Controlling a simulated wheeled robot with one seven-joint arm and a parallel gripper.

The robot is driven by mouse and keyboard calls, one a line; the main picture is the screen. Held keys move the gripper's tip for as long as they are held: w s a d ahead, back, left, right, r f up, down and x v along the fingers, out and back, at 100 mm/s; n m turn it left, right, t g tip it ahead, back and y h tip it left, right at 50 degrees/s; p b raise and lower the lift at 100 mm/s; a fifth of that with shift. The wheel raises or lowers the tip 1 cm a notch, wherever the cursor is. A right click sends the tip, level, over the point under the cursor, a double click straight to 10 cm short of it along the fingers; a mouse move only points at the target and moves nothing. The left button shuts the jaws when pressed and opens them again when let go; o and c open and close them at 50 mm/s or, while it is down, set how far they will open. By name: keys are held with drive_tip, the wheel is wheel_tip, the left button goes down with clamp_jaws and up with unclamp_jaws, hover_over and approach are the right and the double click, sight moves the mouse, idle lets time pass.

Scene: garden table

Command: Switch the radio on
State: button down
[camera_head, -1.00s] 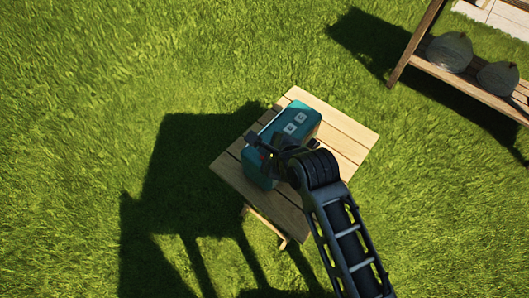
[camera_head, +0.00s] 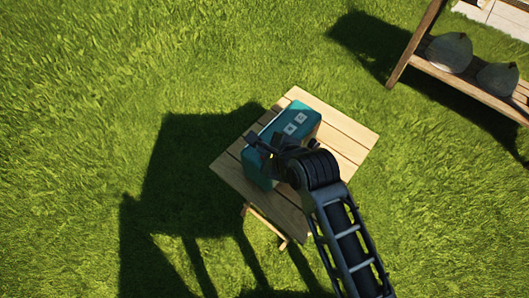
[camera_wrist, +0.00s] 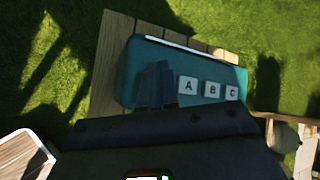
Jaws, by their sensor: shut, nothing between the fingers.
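The radio is a teal box (camera_head: 299,121) on a small wooden table (camera_head: 345,134). Its top carries pale square buttons; two show in the head view. In the wrist view the radio (camera_wrist: 190,62) shows buttons marked A (camera_wrist: 187,86), B (camera_wrist: 212,89) and C (camera_wrist: 232,92) in a row. My gripper (camera_head: 256,143) is shut and empty, over the left part of the radio. In the wrist view its dark fingers (camera_wrist: 155,84) are just left of button A and hide the surface there. I cannot tell whether they touch the radio.
A wooden bench or shelf (camera_head: 470,84) with two dark rounded objects (camera_head: 449,52) stands at the upper right. Bare planks of the table lie right of the radio. Grass surrounds the table and is open on the left.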

drive_tip(key=shift+f, duration=0.15)
idle(0.5)
drive_tip(key=shift+f, duration=0.3)
drive_tip(key=shift+f, duration=0.1)
idle(0.4)
drive_tip(key=shift+r+p, duration=0.6)
drive_tip(key=shift+p, duration=0.2)
wheel_tip(320, 180, up, 6)
drive_tip(key=p, duration=0.6)
drive_tip(key=shift+p, duration=0.3)
